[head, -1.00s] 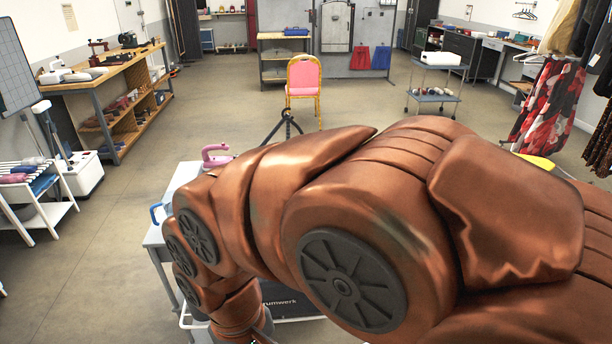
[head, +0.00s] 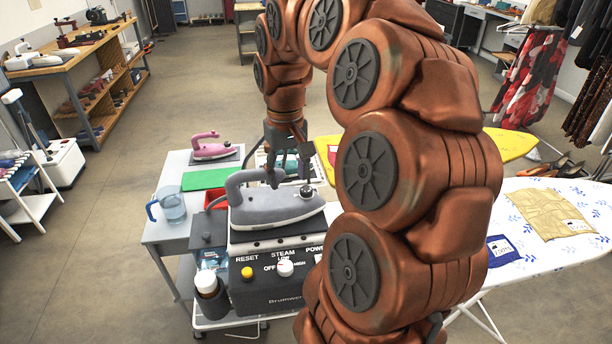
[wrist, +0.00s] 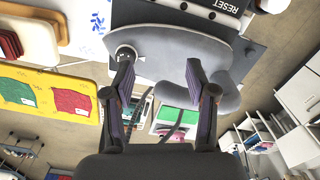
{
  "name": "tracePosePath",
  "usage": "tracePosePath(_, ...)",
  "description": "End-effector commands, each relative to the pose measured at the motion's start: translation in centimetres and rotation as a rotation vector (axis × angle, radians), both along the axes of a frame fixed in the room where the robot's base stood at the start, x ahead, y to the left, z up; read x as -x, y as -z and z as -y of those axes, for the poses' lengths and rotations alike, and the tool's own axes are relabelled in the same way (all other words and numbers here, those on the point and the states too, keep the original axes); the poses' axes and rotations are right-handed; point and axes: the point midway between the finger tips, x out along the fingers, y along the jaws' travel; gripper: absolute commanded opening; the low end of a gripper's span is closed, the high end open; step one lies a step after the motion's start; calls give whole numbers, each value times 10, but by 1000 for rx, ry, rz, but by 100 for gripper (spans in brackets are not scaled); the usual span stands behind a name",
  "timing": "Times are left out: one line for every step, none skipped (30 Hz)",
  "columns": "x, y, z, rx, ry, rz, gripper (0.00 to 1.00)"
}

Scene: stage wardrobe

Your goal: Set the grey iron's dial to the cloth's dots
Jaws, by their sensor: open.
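The grey iron (head: 280,208) rests on top of a dark steam station (head: 270,262) in the head view. Its dial (head: 306,191), a small dark knob with a pale ring, sits near the front end of the handle. The dial also shows in the wrist view (wrist: 125,53), close to the left fingertip. My gripper (head: 288,178) is open above the iron, pointing down, with nothing between its fingers. A tan cloth (head: 553,209) with a small white label lies on the white ironing board (head: 528,258). Any dots on label or dial are too small to read.
A pink iron (head: 212,149), a green mat (head: 206,179) and a blue jug (head: 170,207) stand on the table behind the station. A bottle (head: 207,283) is at its left. A blue cloth (head: 503,251) lies on the ironing board. A yellow board (head: 510,144) is behind.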

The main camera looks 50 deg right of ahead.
Motion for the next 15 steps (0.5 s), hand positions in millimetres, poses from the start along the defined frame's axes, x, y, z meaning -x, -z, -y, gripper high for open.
tracePosePath(-2, -6, 17, 2, 32, 6, 57)
tracePosePath(-2, -8, 24, 3, 46, 8, 57)
tracePosePath(-3, -9, 33, 4, 62, 9, 57)
tracePosePath(-2, -10, 39, 5, 72, 10, 57)
tracePosePath(-2, -10, 44, 4, 81, 10, 57)
tracePosePath(-2, -11, 49, 6, 91, 11, 57)
tracePosePath(-2, -11, 52, 6, 97, 12, 57)
tracePosePath(-2, -12, 55, 7, 101, 13, 57)
tracePosePath(-1, -12, 57, 8, 106, 14, 57)
tracePosePath(-1, -11, 58, 9, 107, 13, 57)
tracePosePath(-1, -10, 59, 9, 108, 13, 57)
tracePosePath(-1, -8, 59, 8, 109, 13, 57)
tracePosePath(0, -6, 59, 8, 108, 12, 57)
tracePosePath(0, -3, 58, 8, 108, 11, 57)
tracePosePath(0, 0, 58, 7, 107, 10, 57)
